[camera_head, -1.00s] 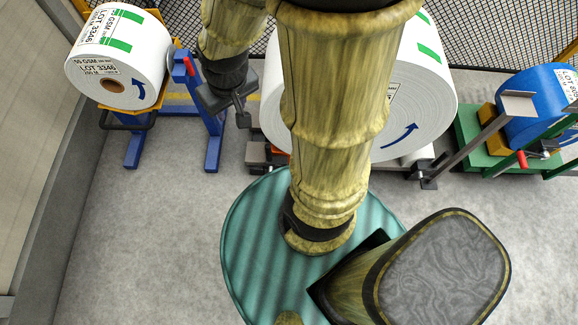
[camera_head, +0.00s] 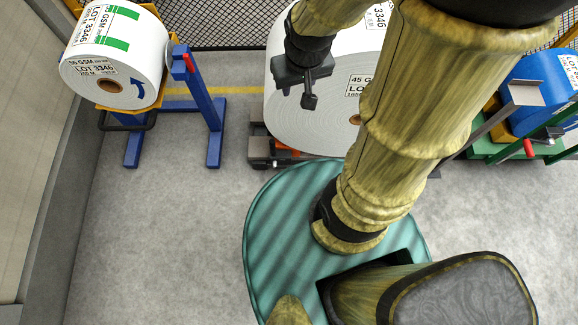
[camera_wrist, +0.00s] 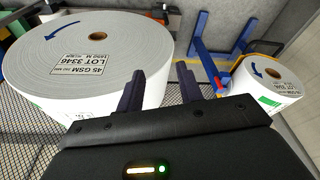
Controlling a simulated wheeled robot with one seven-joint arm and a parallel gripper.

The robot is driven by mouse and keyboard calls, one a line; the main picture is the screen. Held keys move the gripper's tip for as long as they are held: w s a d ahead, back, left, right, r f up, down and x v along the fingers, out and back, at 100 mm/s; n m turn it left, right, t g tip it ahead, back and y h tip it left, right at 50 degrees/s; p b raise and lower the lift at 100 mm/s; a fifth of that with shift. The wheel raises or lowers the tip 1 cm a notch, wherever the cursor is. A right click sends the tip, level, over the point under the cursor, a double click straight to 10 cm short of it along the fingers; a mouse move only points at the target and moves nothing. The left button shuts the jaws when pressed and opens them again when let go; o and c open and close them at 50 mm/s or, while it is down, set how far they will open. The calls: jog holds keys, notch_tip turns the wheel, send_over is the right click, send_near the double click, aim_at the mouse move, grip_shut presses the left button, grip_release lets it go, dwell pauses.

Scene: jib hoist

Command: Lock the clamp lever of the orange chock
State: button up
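The orange chock (camera_head: 287,147) shows only as a small patch low at the near left side of the large white roll (camera_head: 310,120). Its clamp lever cannot be made out. In the wrist view a small orange part (camera_wrist: 158,13) shows beyond the large roll's top edge; I cannot tell if it is the chock. My gripper (camera_head: 309,92) is in front of the large roll in the head view, above the chock. In the wrist view my gripper (camera_wrist: 159,80) has its two dark fingers apart, with nothing between them.
A smaller white roll (camera_head: 115,60) sits on a blue stand (camera_head: 212,120) with a red lever (camera_head: 188,63). At right, a blue roll (camera_head: 535,90) sits on a green stand with a red handle (camera_head: 529,148). Mesh fencing is behind. Floor at left is clear.

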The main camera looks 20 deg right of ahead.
dwell(0.3)
